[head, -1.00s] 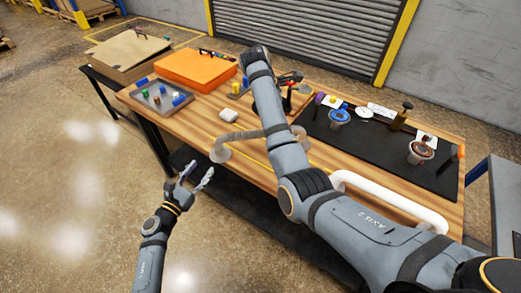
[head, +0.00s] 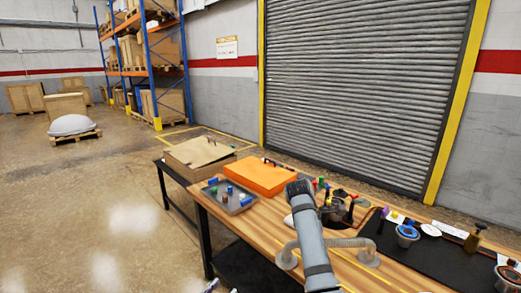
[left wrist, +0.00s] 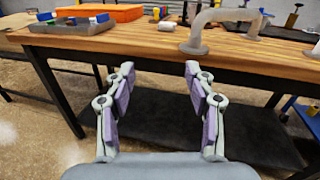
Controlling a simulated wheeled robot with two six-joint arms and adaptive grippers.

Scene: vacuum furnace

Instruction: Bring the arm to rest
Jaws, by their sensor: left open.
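My left gripper (left wrist: 159,72) is open and empty in the left wrist view. Its two fingers stand well apart, in front of the table's near edge and below the tabletop. In the head view only a small tip of my left gripper (head: 211,286) shows at the bottom edge. My right arm (head: 313,240) reaches over the wooden table (head: 264,222) in the head view. I cannot make out its gripper, which lies hidden behind the arm or among the objects there.
A cardboard box (head: 199,156) stands behind. The floor (head: 110,210) at left is clear.

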